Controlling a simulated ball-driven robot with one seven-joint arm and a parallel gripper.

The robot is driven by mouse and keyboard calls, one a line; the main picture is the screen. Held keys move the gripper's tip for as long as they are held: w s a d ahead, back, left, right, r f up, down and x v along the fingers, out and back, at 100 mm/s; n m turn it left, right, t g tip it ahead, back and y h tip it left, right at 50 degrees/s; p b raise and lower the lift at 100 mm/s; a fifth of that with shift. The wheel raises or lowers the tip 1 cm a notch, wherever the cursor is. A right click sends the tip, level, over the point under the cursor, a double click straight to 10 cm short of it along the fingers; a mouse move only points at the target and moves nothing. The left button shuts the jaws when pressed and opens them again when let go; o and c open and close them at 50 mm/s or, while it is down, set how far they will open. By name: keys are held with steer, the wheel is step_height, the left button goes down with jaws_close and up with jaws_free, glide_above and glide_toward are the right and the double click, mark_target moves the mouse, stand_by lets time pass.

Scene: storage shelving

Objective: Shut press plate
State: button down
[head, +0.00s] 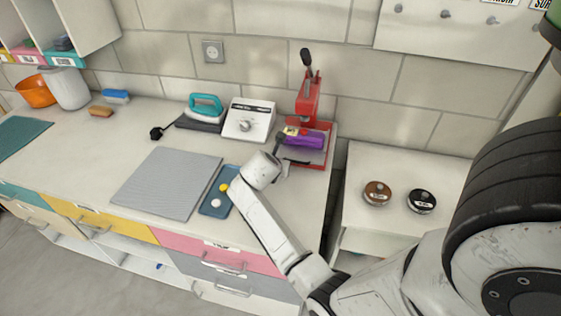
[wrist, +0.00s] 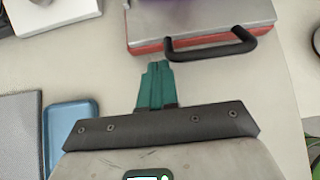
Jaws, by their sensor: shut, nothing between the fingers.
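The red press (head: 308,100) stands at the right end of the long counter, its black-knobbed lever upright. Its flat grey plate (head: 314,156) lies low over the red base, with a black handle (head: 298,162) at the front. A purple object (head: 305,139) is above the plate. In the wrist view the silver plate (wrist: 195,14) and handle (wrist: 212,46) show at the top. My gripper (wrist: 155,66) is shut and empty, its green fingers pointing at the plate's front edge, left of the handle. I cannot tell if they touch.
A white box with a dial (head: 248,121) and a teal iron (head: 205,105) stand left of the press. A blue tray (head: 214,206) and grey mat (head: 165,182) lie in front. Two small round tins (head: 377,193) sit on the side counter, across a gap.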

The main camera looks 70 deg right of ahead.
steer(key=b+v, duration=0.1)
steer(key=v, duration=1)
steer(key=shift+a+f, duration=0.25)
steer(key=shift+w, duration=0.15)
